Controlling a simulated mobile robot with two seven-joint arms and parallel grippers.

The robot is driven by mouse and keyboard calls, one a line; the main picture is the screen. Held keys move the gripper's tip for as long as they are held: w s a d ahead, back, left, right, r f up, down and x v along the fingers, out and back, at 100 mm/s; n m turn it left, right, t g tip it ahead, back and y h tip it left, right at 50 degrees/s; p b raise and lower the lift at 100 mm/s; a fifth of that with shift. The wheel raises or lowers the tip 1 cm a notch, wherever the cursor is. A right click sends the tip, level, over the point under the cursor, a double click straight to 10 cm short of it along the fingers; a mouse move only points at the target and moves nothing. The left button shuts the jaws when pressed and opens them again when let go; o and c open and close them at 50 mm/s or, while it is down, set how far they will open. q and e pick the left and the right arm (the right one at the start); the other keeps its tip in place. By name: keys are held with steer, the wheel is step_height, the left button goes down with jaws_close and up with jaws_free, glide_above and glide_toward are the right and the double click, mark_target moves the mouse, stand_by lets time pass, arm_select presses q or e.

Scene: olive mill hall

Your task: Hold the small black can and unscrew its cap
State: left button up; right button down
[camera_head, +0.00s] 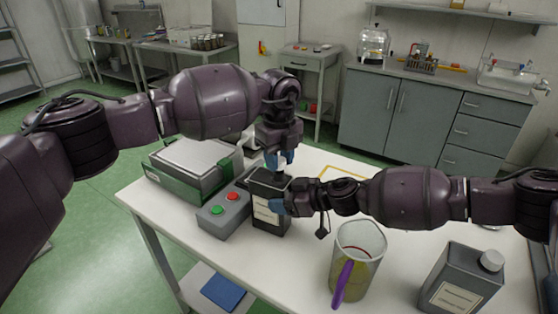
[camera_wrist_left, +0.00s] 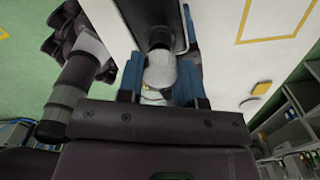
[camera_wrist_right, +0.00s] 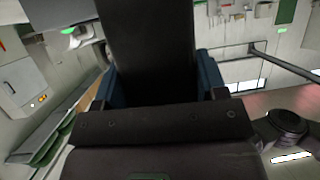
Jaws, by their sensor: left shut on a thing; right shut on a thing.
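The small black can (camera_head: 270,222), with a pale label, stands upright on the white table (camera_head: 300,262). My right gripper (camera_head: 276,205) is shut on the can's body from the right. In the right wrist view the can's dark body (camera_wrist_right: 150,45) fills the gap between the blue fingers. My left gripper (camera_head: 280,160) points down from above and is shut on the cap. In the left wrist view the pale round cap (camera_wrist_left: 160,72) sits between its blue fingers, with a dark neck beside it. I cannot tell whether cap and neck are still joined.
A box with red and green buttons (camera_head: 223,212) stands close left of the can, with a green-sided device (camera_head: 190,165) behind it. A clear jug with a purple handle (camera_head: 357,258) and a larger grey can (camera_head: 462,282) with a white cap stand to the right.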

arm_select(q)
steer(key=shift+r, duration=1.7)
arm_select(e)
steer(key=shift+c, duration=0.5)
jaws_free()
arm_select(q)
steer(key=shift+r+p, duration=0.65)
steer(key=shift+r, duration=0.3)
arm_select(e)
steer(key=v, duration=1.2)
